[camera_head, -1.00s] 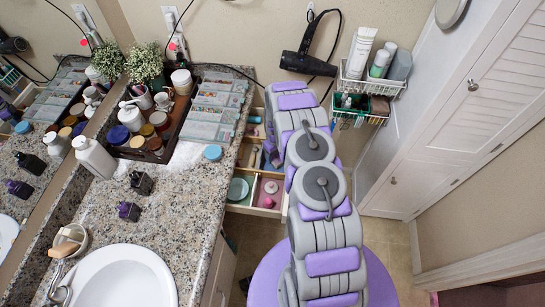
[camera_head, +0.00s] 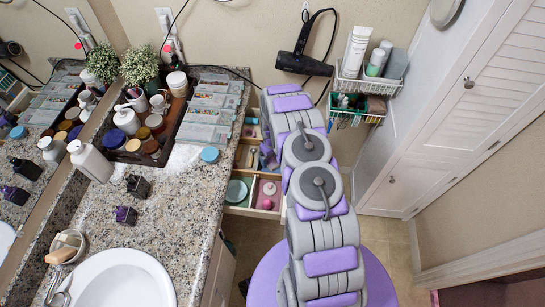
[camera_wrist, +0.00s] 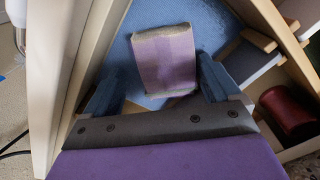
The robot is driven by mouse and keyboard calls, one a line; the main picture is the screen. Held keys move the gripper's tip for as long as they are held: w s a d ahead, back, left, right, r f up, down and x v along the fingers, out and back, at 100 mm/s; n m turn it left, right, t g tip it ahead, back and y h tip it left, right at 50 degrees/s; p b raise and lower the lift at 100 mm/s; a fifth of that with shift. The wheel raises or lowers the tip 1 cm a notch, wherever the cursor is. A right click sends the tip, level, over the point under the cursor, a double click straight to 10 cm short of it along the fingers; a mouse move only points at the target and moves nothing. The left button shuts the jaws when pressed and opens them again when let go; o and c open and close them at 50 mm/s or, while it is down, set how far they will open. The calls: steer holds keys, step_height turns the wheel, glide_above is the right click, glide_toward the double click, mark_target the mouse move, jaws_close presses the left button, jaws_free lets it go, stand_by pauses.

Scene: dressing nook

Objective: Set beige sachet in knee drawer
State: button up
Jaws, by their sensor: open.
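The open drawer under the counter shows light wood walls (camera_head: 252,211) and divided compartments in the head view. In the wrist view, a small flat sachet (camera_wrist: 165,57), beige at its ends and lilac across the middle, lies over a blue-lined compartment (camera_wrist: 205,22) of a light wood drawer. My gripper (camera_wrist: 158,88) is open, with one blue finger on each side of the sachet's near end. I see no clear grip on it, and cannot tell whether the fingers touch it. In the head view my arm hides the gripper and the sachet.
A teal dish (camera_head: 237,190) and a pink item (camera_head: 269,188) sit in near drawer compartments. A dark red spool (camera_wrist: 287,108) lies to the right in the wrist view. The granite counter (camera_head: 185,205) borders the drawer at left. A wire basket (camera_head: 361,84) and hair dryer (camera_head: 304,52) hang beyond.

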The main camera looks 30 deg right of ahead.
steer(key=shift+a+r, duration=0.25)
steer(key=shift+r, duration=0.3)
step_height(320, 180, up, 10)
steer(key=p, duration=0.2)
step_height(320, 180, up, 7)
glide_above(272, 158)
steer(key=a, duration=0.2)
steer(key=s+a+r, duration=0.3)
steer(key=s+r, duration=0.1)
steer(key=r, duration=0.5)
steer(key=s+a+r, duration=0.3)
steer(key=s+r, duration=0.2)
steer(key=r, duration=0.3)
steer(key=s+a+r+m+g, duration=0.1)
steer(key=s+a+r, duration=0.2)
steer(key=s+r, duration=0.4)
steer(key=s+a+r+m, duration=0.1)
steer(key=s+a+r, duration=0.2)
steer(key=s+r, duration=0.45)
steer(key=s+a, duration=0.1)
steer(key=s, duration=0.7)
steer(key=s+a+r, duration=0.1)
steer(key=s, duration=0.8)
steer(key=shift+s+a+r+g, duration=0.2)
steer(key=shift+a+r+g, duration=0.05)
steer(key=shift+g, duration=0.15)
